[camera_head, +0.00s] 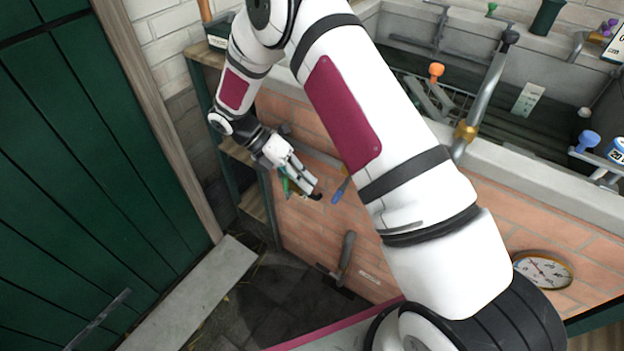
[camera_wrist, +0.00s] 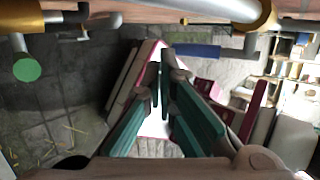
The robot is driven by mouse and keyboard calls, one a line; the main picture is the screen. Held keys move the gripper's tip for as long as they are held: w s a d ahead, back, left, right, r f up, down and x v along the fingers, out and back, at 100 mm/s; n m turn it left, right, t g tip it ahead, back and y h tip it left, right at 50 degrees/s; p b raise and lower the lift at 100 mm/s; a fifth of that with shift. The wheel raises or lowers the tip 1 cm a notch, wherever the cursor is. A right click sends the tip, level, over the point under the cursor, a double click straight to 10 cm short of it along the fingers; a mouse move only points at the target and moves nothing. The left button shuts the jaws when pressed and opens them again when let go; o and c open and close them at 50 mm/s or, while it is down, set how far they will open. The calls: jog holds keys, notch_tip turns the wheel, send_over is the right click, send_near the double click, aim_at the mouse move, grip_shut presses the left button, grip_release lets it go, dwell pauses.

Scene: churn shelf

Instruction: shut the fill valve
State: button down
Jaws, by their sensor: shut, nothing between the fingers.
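A lever valve with a blue-gripped handle (camera_head: 341,190) sits on the pipe along the brick front of the trough; no label shows that it is the fill valve. In the wrist view the blue handle (camera_wrist: 192,50) lies just beyond my fingertips, and its brass body (camera_wrist: 268,14) is on the pipe at upper right. My gripper (camera_head: 317,194) is just left of the blue handle in the head view. In the wrist view my gripper's green-padded fingers (camera_wrist: 162,82) are together with nothing between them. A gap seems to separate them from the handle, but contact cannot be ruled out.
A round green knob (camera_wrist: 27,68) hangs at left in the wrist view. A grey lever (camera_head: 346,252) and a dial gauge (camera_head: 543,270) are lower on the brick front. The trough (camera_head: 520,185) has orange and blue knobs above. A green door (camera_head: 90,170) stands left.

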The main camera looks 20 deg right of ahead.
jog(key=w+a+r, duration=0.2)
jog(key=w+a, duration=0.3)
jog(key=a, duration=0.1)
jog(key=shift+w+a+r, duration=0.2)
jog(key=shift+w+r, duration=0.05)
jog(key=shift+w, duration=0.05)
dwell(0.3)
